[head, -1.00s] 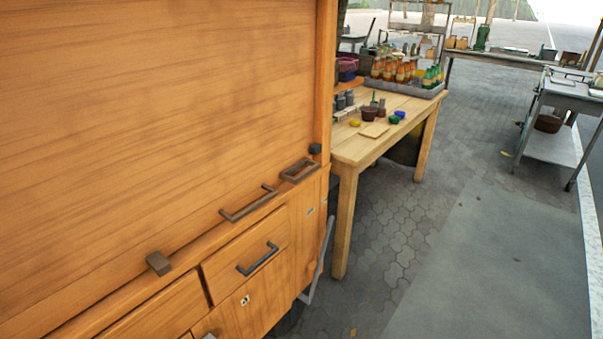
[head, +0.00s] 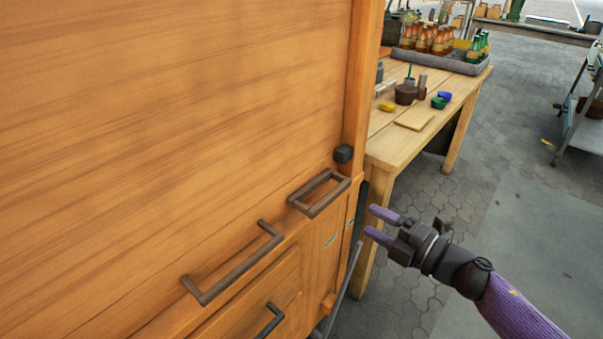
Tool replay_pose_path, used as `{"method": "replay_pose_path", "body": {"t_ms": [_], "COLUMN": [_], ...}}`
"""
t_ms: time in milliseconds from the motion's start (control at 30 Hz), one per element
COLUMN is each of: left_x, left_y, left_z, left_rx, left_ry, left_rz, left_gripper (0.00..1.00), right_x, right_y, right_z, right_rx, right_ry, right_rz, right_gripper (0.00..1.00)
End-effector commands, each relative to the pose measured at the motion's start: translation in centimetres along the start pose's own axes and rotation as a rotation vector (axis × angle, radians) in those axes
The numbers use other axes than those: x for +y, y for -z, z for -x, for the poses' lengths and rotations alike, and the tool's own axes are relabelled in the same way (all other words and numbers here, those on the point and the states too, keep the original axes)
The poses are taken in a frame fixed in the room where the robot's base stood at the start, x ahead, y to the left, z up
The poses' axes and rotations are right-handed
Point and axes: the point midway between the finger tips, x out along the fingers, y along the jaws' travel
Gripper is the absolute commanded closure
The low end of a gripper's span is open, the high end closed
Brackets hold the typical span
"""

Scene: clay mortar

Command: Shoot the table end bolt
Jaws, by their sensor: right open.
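A small dark block (head: 343,153), which may be the table end bolt, sits at the foot of the post at the right end of the wooden cabinet (head: 180,110). Below it is a rectangular dark loop (head: 320,193) on the ledge; I cannot tell which of the two is the bolt. My right gripper (head: 369,220) is open and empty. It is to the right of the cabinet end, lower than the block, with its purple fingers pointing left and apart from both fittings. My left gripper is not in view.
A long bar handle (head: 235,266) runs along the ledge, with a drawer handle (head: 270,320) below. A wooden table (head: 400,146) with small pots and a tray of bottles (head: 440,58) stands behind my right gripper.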

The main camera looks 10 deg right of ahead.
Motion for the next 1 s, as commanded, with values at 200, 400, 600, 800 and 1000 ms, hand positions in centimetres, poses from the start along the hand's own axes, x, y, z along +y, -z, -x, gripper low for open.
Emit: {"method": "replay_pose_path", "body": {"t_ms": [200,400,600,800,1000], "left_x": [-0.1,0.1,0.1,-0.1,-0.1], "left_y": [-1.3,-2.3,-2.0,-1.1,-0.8], "left_z": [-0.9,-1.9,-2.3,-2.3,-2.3], "left_rx": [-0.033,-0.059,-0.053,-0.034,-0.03], "left_ry": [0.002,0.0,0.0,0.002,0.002], "left_rz": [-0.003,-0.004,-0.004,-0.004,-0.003], "left_gripper": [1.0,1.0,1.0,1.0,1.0], "right_x": [0.8,0.7,0.8,0.9,0.8], "right_y": [0.5,0.6,0.7,0.7,0.7], "right_z": [-3.4,-7.9,-9.9,-10.1,-10.1], "right_rx": [0.034,0.031,0.03,0.029,0.028], "right_ry": [-0.013,-0.01,-0.008,-0.008,-0.008], "right_rz": [0.043,0.039,0.036,0.036,0.036], "right_gripper": [0.39,0.39,0.39,0.39,0.68]}}
